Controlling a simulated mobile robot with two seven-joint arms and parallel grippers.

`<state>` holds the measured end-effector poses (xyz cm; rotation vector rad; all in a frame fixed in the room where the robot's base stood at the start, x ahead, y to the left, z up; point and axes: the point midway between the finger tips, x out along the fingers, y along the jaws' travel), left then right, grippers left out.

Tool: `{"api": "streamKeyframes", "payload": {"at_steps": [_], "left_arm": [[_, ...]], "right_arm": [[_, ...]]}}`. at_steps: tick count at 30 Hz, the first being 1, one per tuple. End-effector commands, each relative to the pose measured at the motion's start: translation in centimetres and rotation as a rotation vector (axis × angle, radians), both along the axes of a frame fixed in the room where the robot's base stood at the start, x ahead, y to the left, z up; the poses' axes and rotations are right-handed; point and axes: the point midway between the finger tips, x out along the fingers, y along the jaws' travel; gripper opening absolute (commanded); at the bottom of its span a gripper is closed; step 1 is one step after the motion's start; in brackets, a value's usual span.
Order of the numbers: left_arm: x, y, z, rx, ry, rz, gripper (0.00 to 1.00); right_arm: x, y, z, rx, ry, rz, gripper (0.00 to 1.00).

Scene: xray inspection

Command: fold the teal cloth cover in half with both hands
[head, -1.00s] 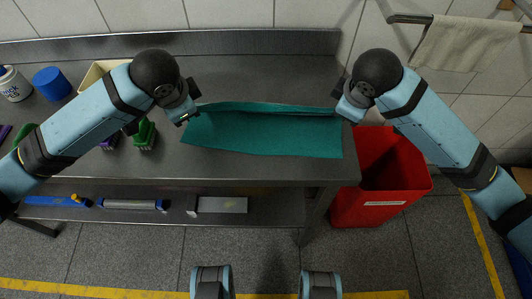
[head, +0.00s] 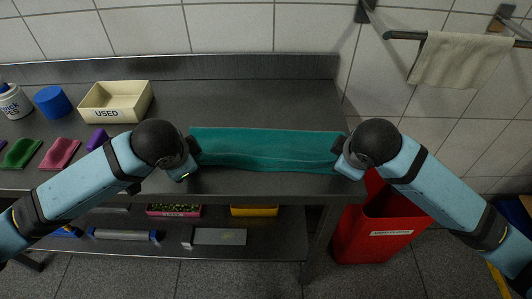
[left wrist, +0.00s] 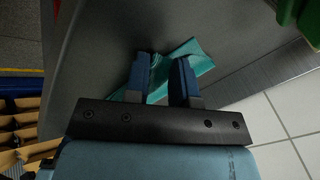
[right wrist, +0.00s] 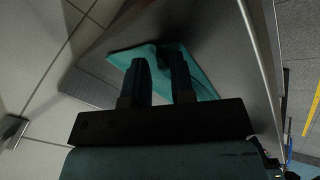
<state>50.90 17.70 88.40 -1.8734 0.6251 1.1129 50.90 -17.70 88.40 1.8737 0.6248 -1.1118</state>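The teal cloth cover (head: 262,148) lies as a narrow, wavy strip near the front of the grey table, with a crease line along its near side. My left gripper (head: 190,170) is at its left end and my right gripper (head: 345,168) at its right end, both by the near edge. In the left wrist view the cloth (left wrist: 200,56) bunches between narrowly spaced fingers (left wrist: 163,62). In the right wrist view the cloth (right wrist: 200,78) likewise rises between close fingers (right wrist: 160,62). Both grippers appear shut on its corners; the fingertips are partly hidden.
A cream bin marked USED (head: 115,102), a blue cylinder (head: 53,101) and coloured pieces (head: 60,152) stand left on the table. A red bin (head: 378,235) is beside its right end. A towel (head: 460,60) hangs on a wall rail. The table behind the cloth is clear.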

Motion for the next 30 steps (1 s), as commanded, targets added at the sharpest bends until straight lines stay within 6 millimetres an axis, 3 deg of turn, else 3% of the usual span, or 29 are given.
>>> {"api": "streamKeyframes", "payload": {"at_steps": [1, 3, 14, 20, 30], "left_arm": [[0.0, 0.0, 0.0, -0.001, -0.001, 0.000, 0.35], [0.0, 0.0, 0.0, -0.001, 0.000, -0.002, 0.47], [-0.3, -0.2, 0.2, -0.002, 0.005, -0.005, 0.47], [-1.3, -0.2, 3.0, -0.003, 0.000, -0.004, 0.47], [-4.7, -0.2, 7.4, -0.004, -0.002, -0.005, 0.47]], "right_arm": [[0.0, 0.0, 0.0, 0.000, 0.001, 0.000, 0.35], [0.0, 0.0, 0.0, 0.000, 0.002, 0.001, 0.47], [-0.2, 0.1, 0.1, 0.001, 0.006, 0.003, 0.47], [-1.3, 0.1, 3.0, 0.003, 0.001, 0.004, 0.47], [-4.7, 0.1, 7.4, 0.002, -0.001, 0.004, 0.47]]}}
